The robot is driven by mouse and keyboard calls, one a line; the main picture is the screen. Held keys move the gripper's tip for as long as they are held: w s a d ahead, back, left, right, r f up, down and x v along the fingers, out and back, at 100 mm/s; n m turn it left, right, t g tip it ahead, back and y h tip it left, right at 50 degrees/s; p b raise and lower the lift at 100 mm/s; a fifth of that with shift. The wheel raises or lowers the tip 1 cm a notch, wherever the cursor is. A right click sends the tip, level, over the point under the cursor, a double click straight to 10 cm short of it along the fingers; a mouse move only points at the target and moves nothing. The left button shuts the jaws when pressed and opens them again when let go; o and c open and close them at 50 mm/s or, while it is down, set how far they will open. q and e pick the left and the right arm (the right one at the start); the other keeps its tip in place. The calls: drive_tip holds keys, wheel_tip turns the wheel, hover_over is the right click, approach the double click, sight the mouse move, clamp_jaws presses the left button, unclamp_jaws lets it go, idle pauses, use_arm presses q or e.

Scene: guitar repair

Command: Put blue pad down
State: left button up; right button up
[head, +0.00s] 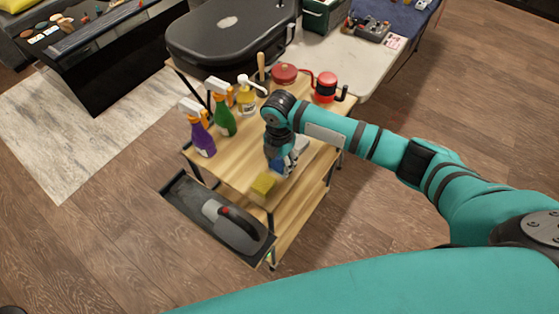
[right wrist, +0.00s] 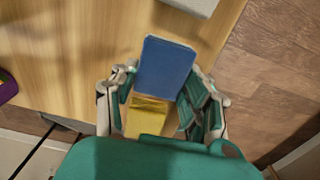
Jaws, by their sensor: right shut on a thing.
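My right gripper (head: 282,163) hangs over the near right part of the wooden cart top and points down. It is shut on the blue pad (right wrist: 165,68), which sits between its fingers in the right wrist view. In the head view only a little blue shows, mostly hidden by the gripper. A yellow block (head: 263,185) is right beside the gripper at the near corner of the cart top. It also shows next to the blue pad in the right wrist view (right wrist: 148,113); I cannot tell whether they touch. My left gripper is not in view.
The wooden cart (head: 235,172) carries a purple spray bottle (head: 202,139), a green spray bottle (head: 223,118), a yellow bottle (head: 246,97) and red containers (head: 325,87) toward the back. A dark side tray (head: 184,190) holds a grey tool (head: 232,226). Bare wood lies left of the gripper.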

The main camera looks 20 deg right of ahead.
sight(279, 164)
drive_tip(key=shift+f, duration=0.1)
drive_tip(key=o, duration=1.2)
wheel_tip(279, 164, up, 12)
drive_tip(key=shift+r+b, duration=0.2)
drive_tip(key=shift+b, duration=0.25)
